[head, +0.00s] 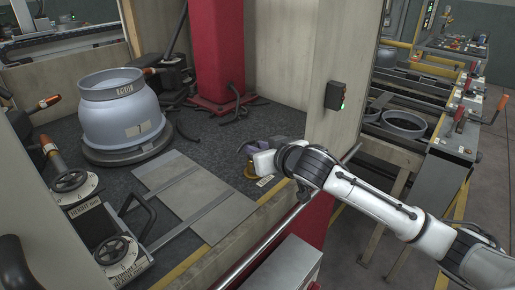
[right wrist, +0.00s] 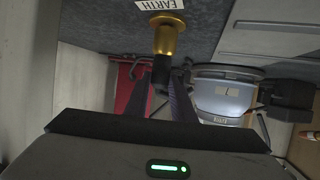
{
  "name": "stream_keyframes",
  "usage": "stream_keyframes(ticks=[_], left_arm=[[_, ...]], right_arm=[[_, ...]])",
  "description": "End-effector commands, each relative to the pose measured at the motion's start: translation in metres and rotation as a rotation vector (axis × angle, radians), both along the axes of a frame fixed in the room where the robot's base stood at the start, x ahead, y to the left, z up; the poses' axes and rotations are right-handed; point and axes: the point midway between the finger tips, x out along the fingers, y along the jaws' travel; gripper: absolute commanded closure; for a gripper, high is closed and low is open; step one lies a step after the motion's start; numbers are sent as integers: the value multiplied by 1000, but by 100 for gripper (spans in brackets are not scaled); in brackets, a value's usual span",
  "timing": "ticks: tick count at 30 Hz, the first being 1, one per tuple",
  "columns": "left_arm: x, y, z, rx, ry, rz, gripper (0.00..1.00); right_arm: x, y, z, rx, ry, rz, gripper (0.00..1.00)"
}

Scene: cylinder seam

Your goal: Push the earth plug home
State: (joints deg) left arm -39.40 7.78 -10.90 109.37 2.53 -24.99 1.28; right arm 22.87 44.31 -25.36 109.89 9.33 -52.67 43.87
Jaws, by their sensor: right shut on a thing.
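The earth plug (right wrist: 161,70) shows in the right wrist view as a short black body between my right gripper's dark fingers. A brass cylinder (right wrist: 165,42) lines up with its end and widens to a flange beside a white EARTH label (right wrist: 159,4). Black and brass appear to meet; I cannot tell how deep the plug sits. My right gripper (right wrist: 162,88) is shut on the plug. In the head view my right gripper (head: 249,156) is low over the dark deck's front edge, with the brass piece (head: 250,172) just below and the label (head: 265,181) beside it. My left gripper is out of view.
A grey-blue cylinder (head: 119,110) stands on a round base to the left. A flat grey plate (head: 190,195) lies in front of it. A red column (head: 215,50) rises behind, and a pale post (head: 345,60) stands close right of my gripper. Handwheels (head: 117,251) are at lower left.

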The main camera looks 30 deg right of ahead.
Motion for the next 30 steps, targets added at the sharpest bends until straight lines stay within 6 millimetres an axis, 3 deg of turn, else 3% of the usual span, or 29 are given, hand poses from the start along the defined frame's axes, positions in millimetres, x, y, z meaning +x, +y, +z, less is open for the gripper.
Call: stream_keyframes(ticks=[8, 9, 13, 23, 30], left_arm=[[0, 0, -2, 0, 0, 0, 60], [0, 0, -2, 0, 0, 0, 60], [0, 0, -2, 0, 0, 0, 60], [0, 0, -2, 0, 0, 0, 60], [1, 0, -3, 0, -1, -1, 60]], right_arm=[[0, 0, -4, 0, -2, 0, 100], [0, 0, -4, 0, -2, 0, 74], [0, 0, -3, 0, -2, 0, 56], [-3, 0, -4, 0, 1, 0, 56], [-36, 1, 9, -1, 1, 2, 56]])
